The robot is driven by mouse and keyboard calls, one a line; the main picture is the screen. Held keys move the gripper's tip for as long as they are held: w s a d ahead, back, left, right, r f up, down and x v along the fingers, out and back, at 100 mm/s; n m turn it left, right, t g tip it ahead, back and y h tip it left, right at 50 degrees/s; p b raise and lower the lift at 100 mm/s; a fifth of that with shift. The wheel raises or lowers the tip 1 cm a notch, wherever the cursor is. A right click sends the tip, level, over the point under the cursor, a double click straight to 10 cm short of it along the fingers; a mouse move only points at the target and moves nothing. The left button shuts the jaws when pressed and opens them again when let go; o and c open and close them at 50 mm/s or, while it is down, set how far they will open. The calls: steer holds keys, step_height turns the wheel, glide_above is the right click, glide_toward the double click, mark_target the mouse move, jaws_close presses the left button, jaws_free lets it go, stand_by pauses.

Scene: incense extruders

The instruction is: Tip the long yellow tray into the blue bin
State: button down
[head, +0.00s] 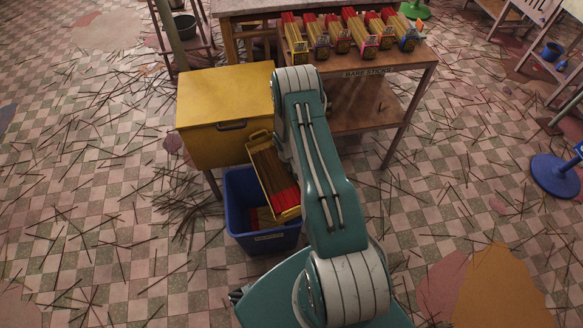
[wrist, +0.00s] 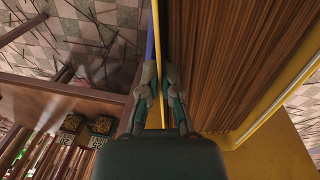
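The long yellow tray (head: 289,215), full of brown sticks with red ends, is over the blue bin (head: 237,200) in the head view. It slopes down toward the bin's front right. Its sticks still lie in rows. In the wrist view my gripper (wrist: 160,82) is closed around the thin yellow side wall of the tray (wrist: 158,35); brown sticks fill the tray to the right. In the head view my arm hides the gripper and the tray's right side. Some red shows inside the bin, partly hidden by the tray.
A yellow box (head: 225,110) stands behind the bin. A wooden table (head: 405,60) carries several small yellow trays of red-tipped sticks. A blue round base (head: 553,176) stands far right. Loose sticks litter the checkered floor, which is otherwise open on the left.

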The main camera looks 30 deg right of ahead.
mark_target(279, 178)
steer(key=shift+w+a+r+h, duration=0.1)
steer(key=shift+a+h, duration=0.15)
steer(key=shift+h, duration=0.55)
steer(key=shift+a+g+h, duration=0.25)
steer(key=shift+g+h, duration=0.15)
steer(key=shift+h, duration=0.8)
steer(key=a+h, duration=0.1)
steer(key=h, duration=0.1)
steer(key=a+r+h, duration=0.1)
steer(key=h, duration=0.1)
steer(key=w+a+r+g+h, duration=0.1)
steer(key=a+h, duration=0.1)
steer(key=shift+r, duration=0.1)
steer(key=shift+w+a+r+g+h, duration=0.15)
steer(key=shift+a+r+g+h, duration=0.1)
steer(key=shift+a+h, duration=0.55)
steer(key=shift+w+a+r+g+h, duration=0.1)
steer(key=shift+a+r+g+h, duration=0.1)
steer(key=shift+a+h, duration=0.6)
